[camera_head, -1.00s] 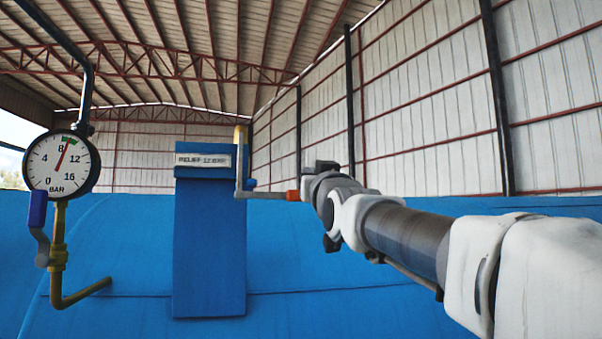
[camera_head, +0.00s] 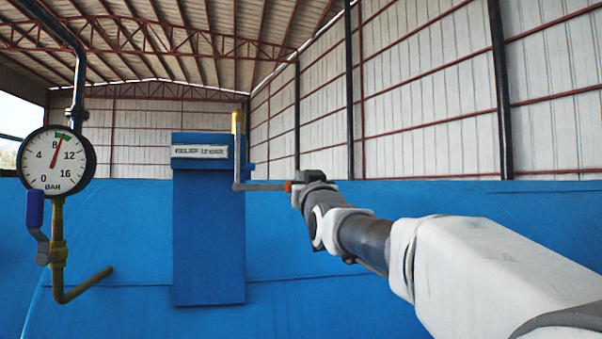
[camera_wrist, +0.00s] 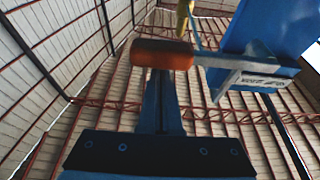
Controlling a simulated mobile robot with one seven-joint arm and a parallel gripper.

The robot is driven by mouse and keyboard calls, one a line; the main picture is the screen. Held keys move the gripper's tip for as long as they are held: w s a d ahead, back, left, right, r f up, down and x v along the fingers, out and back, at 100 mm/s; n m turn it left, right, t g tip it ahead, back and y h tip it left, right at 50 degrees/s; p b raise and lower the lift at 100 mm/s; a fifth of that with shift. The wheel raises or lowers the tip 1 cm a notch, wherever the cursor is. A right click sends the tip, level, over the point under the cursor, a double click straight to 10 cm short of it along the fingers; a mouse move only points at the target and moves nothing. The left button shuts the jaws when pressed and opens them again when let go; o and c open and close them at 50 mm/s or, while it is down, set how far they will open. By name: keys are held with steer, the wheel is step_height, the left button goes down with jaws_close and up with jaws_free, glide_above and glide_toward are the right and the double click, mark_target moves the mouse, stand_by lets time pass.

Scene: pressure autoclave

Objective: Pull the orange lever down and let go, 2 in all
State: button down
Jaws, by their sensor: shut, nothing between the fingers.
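The orange lever is a grey bar (camera_head: 262,187) with an orange grip (camera_head: 288,186) at its right end. It lies about level, pointing right from the side of the blue post. My gripper (camera_head: 297,187) is at the grip end of the lever and partly covers it. In the wrist view the orange grip (camera_wrist: 162,54) lies across the tips of my shut fingers (camera_wrist: 162,95), with nothing held between them. I cannot tell whether the fingers touch the grip.
The blue post (camera_head: 208,240) carries a label plate (camera_head: 200,152). The blue vessel (camera_head: 330,270) fills the lower background.

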steer(key=shift+f, duration=0.15)
step_height(320, 180, down, 10)
steer(key=a+m+h+b, duration=0.2)
steer(key=m+h+b, duration=0.2)
steer(key=m, duration=0.5)
steer(key=shift+s+r+m+h, duration=0.2)
steer(key=shift+r+m+h, duration=0.1)
steer(key=shift+m, duration=0.1)
steer(key=shift+a+f, duration=0.15)
steer(key=shift+f, duration=0.05)
step_height(320, 180, up, 4)
steer(key=d+p, duration=0.1)
steer(key=d, duration=0.2)
steer(key=b+v, duration=0.2)
steer(key=v, duration=0.7)
steer(key=shift+s+b, duration=0.35)
steer(key=shift+a+f, duration=0.1)
stand_by(0.5)
